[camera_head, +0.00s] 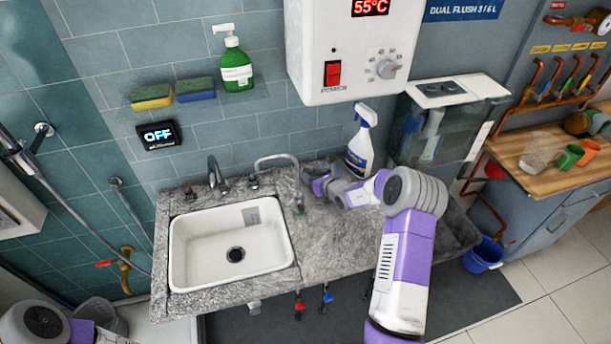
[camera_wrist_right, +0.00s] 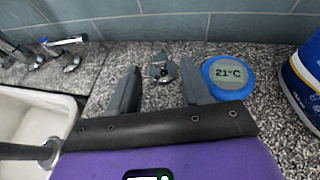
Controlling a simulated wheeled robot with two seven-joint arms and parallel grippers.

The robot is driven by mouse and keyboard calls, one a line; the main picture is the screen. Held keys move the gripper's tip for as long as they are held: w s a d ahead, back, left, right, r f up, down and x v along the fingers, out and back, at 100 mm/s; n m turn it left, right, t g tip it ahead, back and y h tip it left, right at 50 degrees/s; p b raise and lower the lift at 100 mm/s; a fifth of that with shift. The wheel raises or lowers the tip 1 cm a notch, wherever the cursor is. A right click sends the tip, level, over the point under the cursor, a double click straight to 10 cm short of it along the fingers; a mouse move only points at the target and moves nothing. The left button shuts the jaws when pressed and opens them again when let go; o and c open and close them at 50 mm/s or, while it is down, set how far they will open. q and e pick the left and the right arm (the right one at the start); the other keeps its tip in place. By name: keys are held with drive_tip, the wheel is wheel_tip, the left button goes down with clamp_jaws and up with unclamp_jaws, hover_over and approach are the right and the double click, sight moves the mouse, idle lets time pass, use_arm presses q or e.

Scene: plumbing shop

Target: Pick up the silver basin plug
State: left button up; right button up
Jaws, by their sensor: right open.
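The silver basin plug (camera_wrist_right: 162,68) lies on the speckled grey stone counter, a small shiny metal piece in the right wrist view. It shows just beyond and between the two dark fingers of my right gripper (camera_wrist_right: 161,88), which is open and empty. In the head view my right gripper (camera_head: 318,182) is low over the counter, to the right of the sink; I cannot make out the plug there. Only part of my left arm shows at the bottom left of the head view, without its gripper.
A blue round thermometer (camera_wrist_right: 228,77) reading 21°C is beside the right finger. A spray bottle (camera_head: 361,145) stands behind my right wrist. The white sink (camera_head: 187,262) with taps is at the left. A water heater (camera_head: 345,55) hangs above the counter.

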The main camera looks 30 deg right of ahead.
sight(307, 172)
drive_tip(key=shift+f+b+x, duration=0.1)
drive_tip(key=shift+b+x, duration=0.1)
drive_tip(key=shift+x, duration=1.15)
drive_tip(key=shift+f+b+x, duration=0.15)
drive_tip(key=shift+x, duration=1.25)
drive_tip(key=shift+s+r, duration=0.1)
drive_tip(key=shift+c, duration=0.3)
clamp_jaws()
